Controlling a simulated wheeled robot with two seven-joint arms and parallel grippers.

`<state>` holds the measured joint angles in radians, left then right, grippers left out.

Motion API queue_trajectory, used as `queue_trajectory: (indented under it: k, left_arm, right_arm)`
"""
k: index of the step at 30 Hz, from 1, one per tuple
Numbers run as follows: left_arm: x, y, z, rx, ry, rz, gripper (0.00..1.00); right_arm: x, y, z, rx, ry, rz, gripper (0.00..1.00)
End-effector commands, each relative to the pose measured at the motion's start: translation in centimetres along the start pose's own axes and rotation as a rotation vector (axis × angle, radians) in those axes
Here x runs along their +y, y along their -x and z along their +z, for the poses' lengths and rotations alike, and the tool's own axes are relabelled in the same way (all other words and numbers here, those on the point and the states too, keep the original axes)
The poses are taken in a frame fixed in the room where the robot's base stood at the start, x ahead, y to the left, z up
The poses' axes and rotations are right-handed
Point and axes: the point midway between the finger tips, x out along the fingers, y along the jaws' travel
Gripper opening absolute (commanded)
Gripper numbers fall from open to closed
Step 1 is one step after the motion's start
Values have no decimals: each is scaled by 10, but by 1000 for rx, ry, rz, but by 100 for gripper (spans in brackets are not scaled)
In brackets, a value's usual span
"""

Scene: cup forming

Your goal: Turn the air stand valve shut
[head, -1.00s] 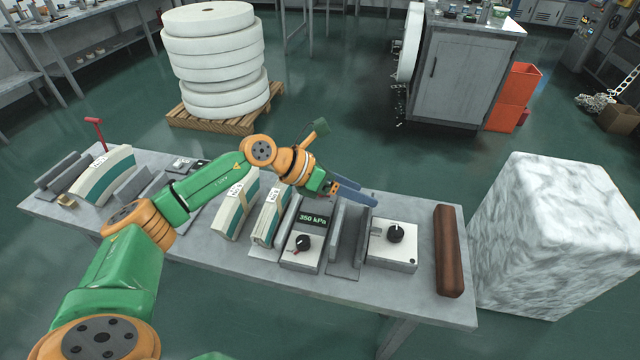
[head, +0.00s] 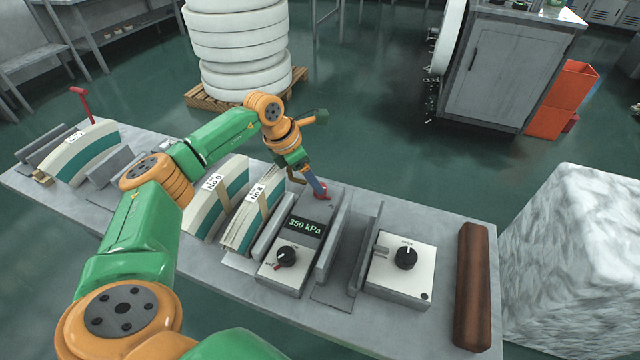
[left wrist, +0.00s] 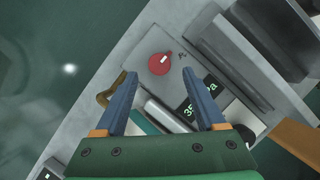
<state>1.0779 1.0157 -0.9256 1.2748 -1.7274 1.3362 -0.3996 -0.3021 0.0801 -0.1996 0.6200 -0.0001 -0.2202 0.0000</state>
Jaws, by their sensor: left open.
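The air stand (head: 285,272) is a grey box with a lit display reading 350 kPa and a black knob (head: 286,256). My right gripper is out of view.
Curved segment blocks (head: 262,205) stand left of the air stand. Upright metal plates (head: 333,245) and a white box with a black dial (head: 400,275) are to its right, then a brown bar (head: 473,290). A small brownish part (left wrist: 108,93) lies near the left finger.

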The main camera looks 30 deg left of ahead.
Motion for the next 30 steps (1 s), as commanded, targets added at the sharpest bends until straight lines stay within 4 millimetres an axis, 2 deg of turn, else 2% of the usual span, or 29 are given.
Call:
queue_trajectory:
  k: [3,6,14,17,22,23,30]
  left_arm:
    - [-1,-21,1,1,1,-4,72]
    - [-1,-34,1,1,0,-2,72]
    - [0,-39,0,-1,0,0,72]
    - [0,-39,0,-1,0,0,50]
    - [0,-39,0,-1,0,0,4]
    - [0,-39,0,-1,0,0,0]
    - [0,-38,1,-2,14,5,0]
  right_arm:
    - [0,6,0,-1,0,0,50]
    - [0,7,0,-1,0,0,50]
    - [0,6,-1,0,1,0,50]
    - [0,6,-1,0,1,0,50]
    - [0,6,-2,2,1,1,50]
    - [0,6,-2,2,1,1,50]
    - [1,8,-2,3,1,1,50]
